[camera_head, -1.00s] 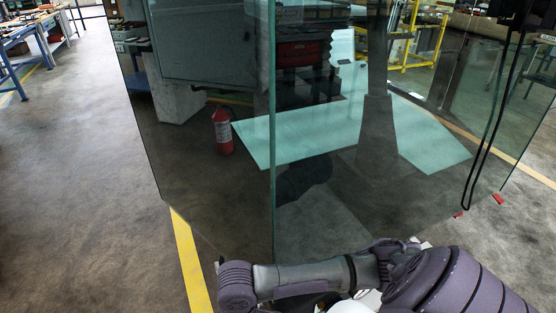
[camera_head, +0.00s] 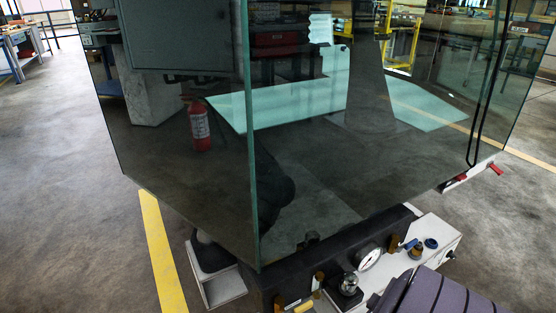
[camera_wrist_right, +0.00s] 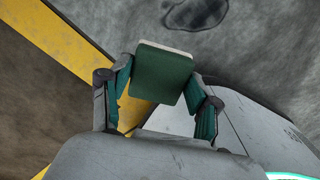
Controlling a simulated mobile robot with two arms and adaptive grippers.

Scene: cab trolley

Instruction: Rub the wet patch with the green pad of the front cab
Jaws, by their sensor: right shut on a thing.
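The green pad (camera_wrist_right: 163,72), a block with a pale edge along its top, is held between the fingertips of my right gripper (camera_wrist_right: 160,88) in the right wrist view. A dark, irregular patch with a lighter outline (camera_wrist_right: 196,12), which looks like the wet patch, lies on the grey floor at the top of that view. The pad appears below it in the picture and apart from it. The glass cab (camera_head: 320,190) fills the middle of the head view. My right gripper is hidden there; only a purple-grey part of my arm shows at the bottom right. My left gripper is not in view.
Below the glass, the trolley front carries a round gauge (camera_head: 369,258) and small fittings. A white step (camera_head: 222,288) juts out at its lower left. A red fire extinguisher (camera_head: 199,128) shows through the glass. A yellow floor stripe (camera_head: 162,250) runs along open floor at left.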

